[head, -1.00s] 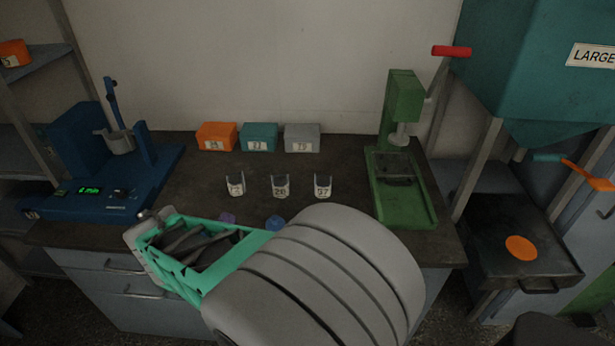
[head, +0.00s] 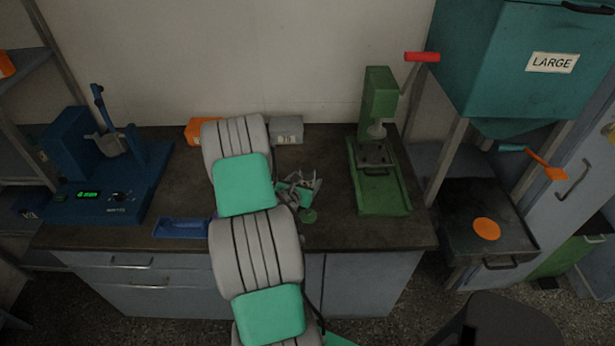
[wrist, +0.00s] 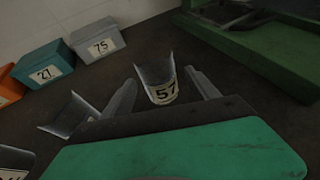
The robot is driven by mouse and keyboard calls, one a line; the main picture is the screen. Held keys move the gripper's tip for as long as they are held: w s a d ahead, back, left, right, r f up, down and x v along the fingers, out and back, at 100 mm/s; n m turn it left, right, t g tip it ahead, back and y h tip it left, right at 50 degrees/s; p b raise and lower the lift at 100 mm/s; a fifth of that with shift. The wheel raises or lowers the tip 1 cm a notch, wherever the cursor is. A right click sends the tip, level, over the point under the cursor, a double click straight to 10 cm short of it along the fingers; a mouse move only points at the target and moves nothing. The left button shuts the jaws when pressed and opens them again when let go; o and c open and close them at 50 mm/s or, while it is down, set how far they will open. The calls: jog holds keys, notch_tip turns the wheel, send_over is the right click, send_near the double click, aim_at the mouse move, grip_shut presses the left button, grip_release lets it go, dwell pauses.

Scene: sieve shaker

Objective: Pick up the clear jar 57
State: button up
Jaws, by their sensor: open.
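The clear jar 57 (wrist: 161,84) stands on the dark bench in the wrist view, its label facing me. My gripper (wrist: 160,78) is open, with one finger on each side of the jar in that view. I cannot tell whether either finger touches it. In the head view my gripper (head: 302,186) is low over the bench, and jar 57 cannot be made out there. A second clear jar (wrist: 68,116) stands just left of my left finger, and another labelled jar (wrist: 14,160) is cut off at the lower left.
A teal box 27 (wrist: 44,64), a grey box 75 (wrist: 98,40) and an orange box (wrist: 8,88) stand behind. A green press (head: 382,175) is to the right, a blue machine (head: 100,175) to the left. A blue tray (head: 181,228) lies near the front edge.

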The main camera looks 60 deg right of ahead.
aim_at(305, 181)
jog(key=x, duration=0.3)
jog(key=shift+w, duration=0.1)
grip_shut()
dwell(0.6)
